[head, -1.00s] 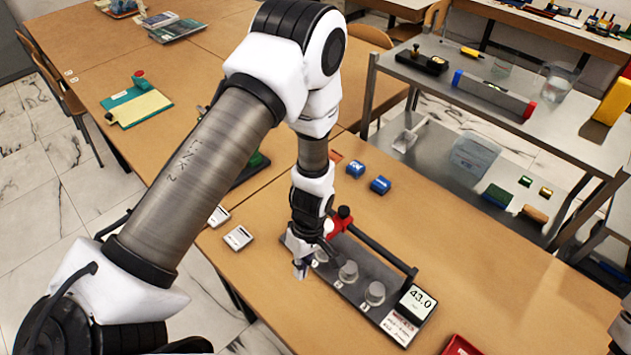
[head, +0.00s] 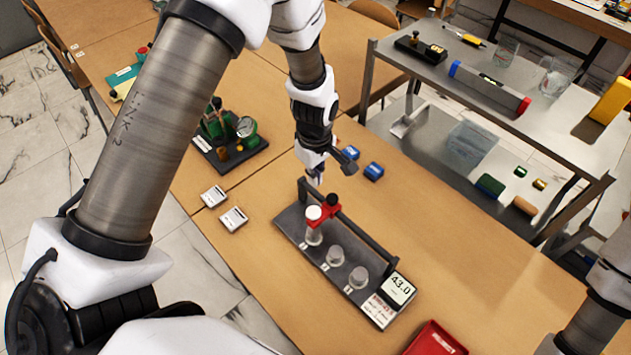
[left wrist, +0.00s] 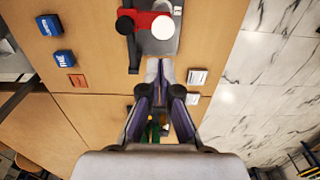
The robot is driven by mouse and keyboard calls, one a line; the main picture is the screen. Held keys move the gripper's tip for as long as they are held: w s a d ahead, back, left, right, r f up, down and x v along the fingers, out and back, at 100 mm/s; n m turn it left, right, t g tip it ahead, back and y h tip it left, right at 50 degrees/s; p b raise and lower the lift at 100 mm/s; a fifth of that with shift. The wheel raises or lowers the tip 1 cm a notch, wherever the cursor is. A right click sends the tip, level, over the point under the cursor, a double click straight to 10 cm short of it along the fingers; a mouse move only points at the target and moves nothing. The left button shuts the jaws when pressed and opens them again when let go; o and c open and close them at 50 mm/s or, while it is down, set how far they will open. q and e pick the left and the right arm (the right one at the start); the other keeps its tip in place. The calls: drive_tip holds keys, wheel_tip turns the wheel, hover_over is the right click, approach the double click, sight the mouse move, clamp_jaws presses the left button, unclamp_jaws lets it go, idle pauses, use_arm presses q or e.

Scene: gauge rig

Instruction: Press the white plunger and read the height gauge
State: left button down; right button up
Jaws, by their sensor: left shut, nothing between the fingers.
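The gauge rig (head: 290,221) is a dark grey base with a rail and numbered posts. The white plunger (head: 314,212) is a round white cap at its far left end, beside a red carriage (head: 322,213) with a black knob (head: 332,199). The plunger also shows in the left wrist view (left wrist: 163,28). The display (head: 398,288) reads 43.0. My left gripper (head: 315,182) is shut and empty, just beyond the plunger in the head view and apart from it. In the left wrist view its fingertips (left wrist: 160,66) are together. My right gripper is out of view.
Two white cards (head: 223,207) lie left of the rig, and two blue blocks (head: 373,171) lie behind it. A red tray (head: 435,340) is at the front. A green device (head: 230,140) stands at the back left. A metal shelf (head: 480,90) stands to the right.

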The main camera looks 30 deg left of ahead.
sight(314, 212)
use_arm(q)
wheel_tip(314, 212, down, 12)
drive_tip(key=b, duration=0.9)
drive_tip(key=shift+r, duration=0.15)
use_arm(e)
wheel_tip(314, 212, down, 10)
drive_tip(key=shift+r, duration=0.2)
use_arm(q)
drive_tip(key=shift+s+f+b, duration=0.1)
drive_tip(key=shift+f+b, duration=0.15)
drive_tip(key=shift+b, duration=0.05)
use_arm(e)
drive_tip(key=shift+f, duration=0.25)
use_arm(q)
drive_tip(key=shift+s+a, duration=0.1)
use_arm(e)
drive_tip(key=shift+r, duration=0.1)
use_arm(q)
wheel_tip(314, 212, down, 2)
drive_tip(key=shift+f+b, duration=0.2)
drive_tip(key=shift+b, duration=0.45)
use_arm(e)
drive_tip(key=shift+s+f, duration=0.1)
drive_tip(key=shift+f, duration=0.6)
use_arm(q)
drive_tip(key=shift+s+r, duration=0.1)
drive_tip(key=shift+s, duration=0.05)
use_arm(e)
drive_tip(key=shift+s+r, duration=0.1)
